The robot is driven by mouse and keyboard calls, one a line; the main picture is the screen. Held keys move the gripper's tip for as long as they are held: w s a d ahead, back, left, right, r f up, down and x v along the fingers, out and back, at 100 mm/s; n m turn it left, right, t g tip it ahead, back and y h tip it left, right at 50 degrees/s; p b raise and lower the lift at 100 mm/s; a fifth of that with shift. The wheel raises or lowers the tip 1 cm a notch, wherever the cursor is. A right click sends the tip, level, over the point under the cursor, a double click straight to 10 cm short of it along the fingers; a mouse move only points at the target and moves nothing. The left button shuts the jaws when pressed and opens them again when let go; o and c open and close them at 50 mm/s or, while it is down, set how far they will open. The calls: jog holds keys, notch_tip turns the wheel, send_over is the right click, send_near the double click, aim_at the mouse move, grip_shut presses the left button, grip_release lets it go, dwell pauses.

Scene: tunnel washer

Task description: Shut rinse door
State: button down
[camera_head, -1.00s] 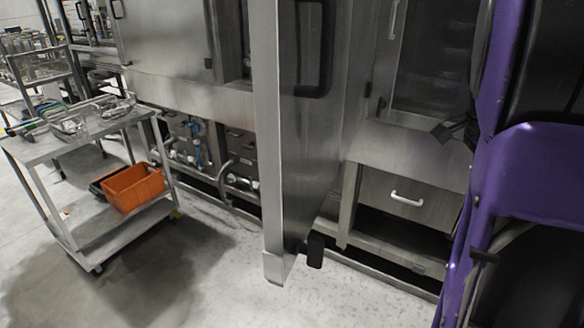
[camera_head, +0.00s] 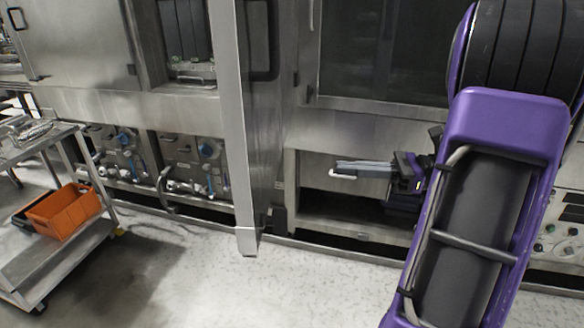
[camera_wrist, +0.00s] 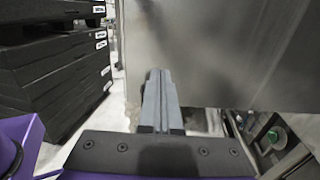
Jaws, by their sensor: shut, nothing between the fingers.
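A tall steel door (camera_head: 240,130) stands swung out from the washer, seen nearly edge-on in the head view. A dark handle (camera_head: 262,40) is on its right-hand face. My gripper (camera_head: 342,168) is to the right of this door, fingers shut and empty, pointing left towards it. A gap shows between fingertips and door in the head view. In the wrist view a broad steel panel (camera_wrist: 225,50), apparently the door, is ahead and to the right of my fingers (camera_wrist: 157,78); I cannot tell whether they touch. An opening (camera_head: 187,40) with dark strips shows left of the door.
A steel cart (camera_head: 75,270) with an orange bin (camera_head: 64,210) stands at the left. Pipes and valves (camera_head: 200,150) line the washer's lower front. Black stacked boxes (camera_wrist: 55,60) show at the left in the wrist view. The floor (camera_head: 180,270) before the washer is clear.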

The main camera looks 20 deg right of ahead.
aim_at(260, 164)
jog(key=b+x, duration=0.1)
jog(key=x, duration=1.2)
jog(key=shift+w+a, duration=0.2)
jog(key=shift+a, duration=0.1)
jog(key=shift+w+a, duration=0.1)
jog(key=shift+a, duration=0.05)
